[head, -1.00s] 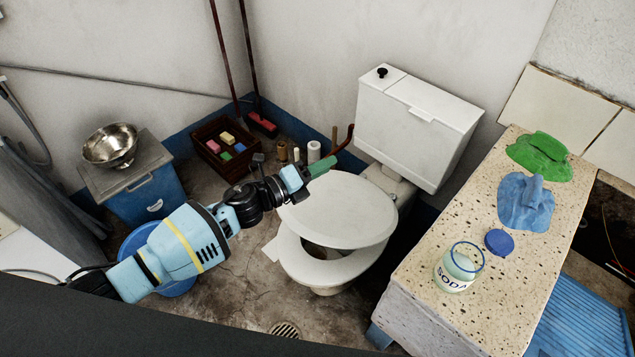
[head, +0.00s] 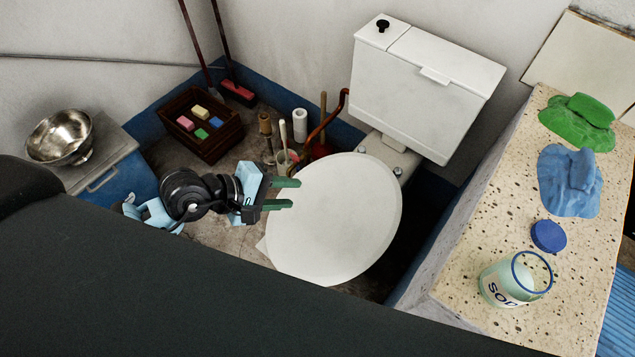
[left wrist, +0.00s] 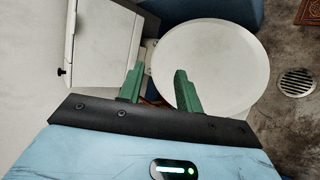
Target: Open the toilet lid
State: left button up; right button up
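The white toilet lid (head: 335,220) shows as a broad oval in front of the white cistern (head: 425,90). It hides the seat and bowl opening, and I cannot tell its exact angle. My left gripper (head: 290,193) is at the lid's left edge. Its two green fingers are apart with nothing between them, and their tips are close to the rim; I cannot tell whether they touch. In the left wrist view the lid (left wrist: 212,65) lies beyond the open fingers (left wrist: 158,88), with the right finger overlapping its edge. My right gripper is not in view.
A speckled counter (head: 480,255) on the right bears a soda jar (head: 515,280), a blue cap (head: 548,236), and blue (head: 568,182) and green cloths (head: 578,122). A wooden crate (head: 200,145), brushes and a plunger stand behind my gripper. A metal bowl (head: 60,138) is at the left.

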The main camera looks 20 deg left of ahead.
pick_arm(q)
jog(key=shift+a, duration=0.1)
jog(key=x, duration=0.7)
jog(key=shift+w+d+f, duration=0.2)
jog(key=shift+w+d, duration=0.05)
grip_shut()
jog(key=c, duration=0.7)
grip_release()
jog(key=o, duration=0.7)
